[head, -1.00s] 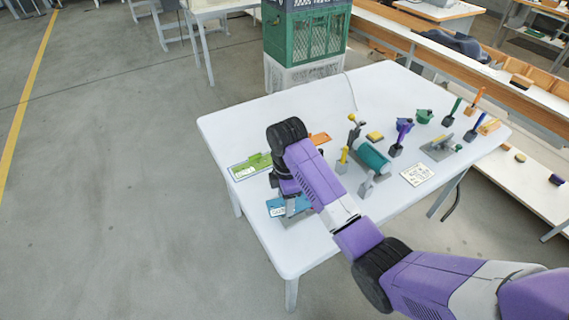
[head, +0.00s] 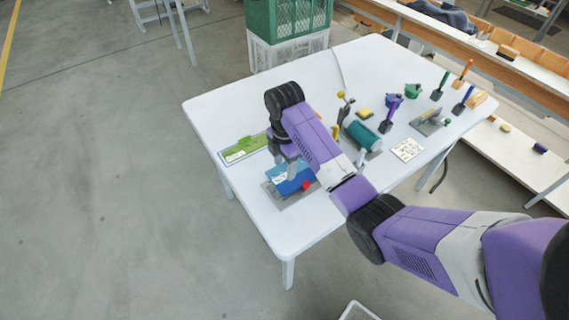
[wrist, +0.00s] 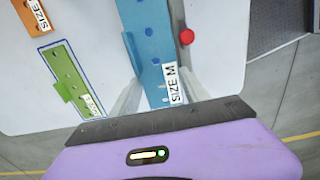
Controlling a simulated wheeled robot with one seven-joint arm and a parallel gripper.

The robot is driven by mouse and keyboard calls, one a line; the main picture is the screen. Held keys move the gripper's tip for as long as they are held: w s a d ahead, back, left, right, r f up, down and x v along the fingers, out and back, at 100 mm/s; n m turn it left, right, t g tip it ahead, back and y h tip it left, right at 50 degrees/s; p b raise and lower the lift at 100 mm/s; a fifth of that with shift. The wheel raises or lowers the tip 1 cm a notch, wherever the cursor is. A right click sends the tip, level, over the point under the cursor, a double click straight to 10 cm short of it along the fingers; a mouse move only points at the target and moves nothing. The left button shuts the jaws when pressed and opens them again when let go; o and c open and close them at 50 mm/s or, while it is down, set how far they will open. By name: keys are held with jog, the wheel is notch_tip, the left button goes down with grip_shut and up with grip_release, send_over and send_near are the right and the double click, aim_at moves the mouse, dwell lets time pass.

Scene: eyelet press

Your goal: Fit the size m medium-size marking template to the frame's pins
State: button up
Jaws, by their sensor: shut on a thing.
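The size m template is a blue strip with holes and a "SIZE M" label (wrist: 152,45); in the head view the blue template (head: 293,180) lies over a grey plate, the frame (head: 287,201), at the table's near left. My gripper (wrist: 155,62) is shut on the blue template, one finger on each side near the labelled end. A red knob (wrist: 186,37) stands just right of the template and also shows in the head view (head: 306,185). The frame's pins are hidden, so I cannot tell whether the template sits on them.
A green template (head: 243,149) lies left of my gripper, inside a blue outline. An orange template (wrist: 33,13) lies beyond it. A teal-cylinder device (head: 362,136), a white card (head: 407,150) and several tools stand to the right.

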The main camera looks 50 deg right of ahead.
aim_at(285, 171)
jog(key=shift+f+b, duration=1.15)
jog(key=shift+f, duration=1.3)
jog(key=shift+p, duration=0.95)
jog(key=shift+f, duration=0.4)
jog(key=shift+p, duration=0.65)
dwell(1.6)
jog(key=shift+f+b, duration=0.7)
jog(key=shift+f, duration=0.3)
dwell(0.4)
jog(key=o, duration=1.5)
jog(key=shift+c, duration=0.2)
